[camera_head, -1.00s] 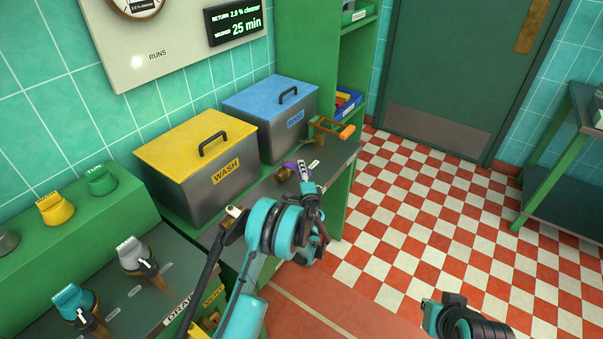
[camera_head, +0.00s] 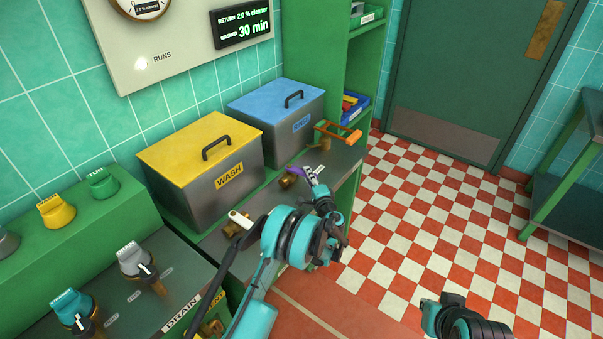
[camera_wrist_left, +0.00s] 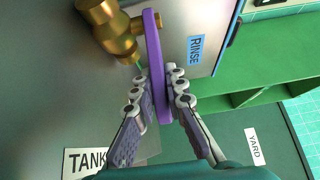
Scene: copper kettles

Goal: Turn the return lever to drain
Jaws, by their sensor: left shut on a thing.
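A purple lever (camera_wrist_left: 155,70) on a brass valve (camera_wrist_left: 108,28) stands upright between the fingers of my left gripper (camera_wrist_left: 160,95), which is shut on it. In the head view the purple lever (camera_head: 298,172) shows only in part, beside my left gripper (camera_head: 313,178) on the counter in front of the tanks. A TANK label (camera_wrist_left: 88,160) lies at the lower left of the wrist view and a YARD label (camera_wrist_left: 254,146) at the right. No label reading drain shows beside this lever. My right gripper (camera_head: 437,312) is at the lower right of the head view, its fingers unclear.
The yellow-lidded WASH tank (camera_head: 200,150) and blue-lidded RINSE tank (camera_head: 276,105) stand behind the valves. An orange handle (camera_head: 338,132) is just beyond my left gripper. Several knobs and a DRAIN label (camera_head: 182,313) are at the left. Checkered floor (camera_head: 430,190) lies open at right.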

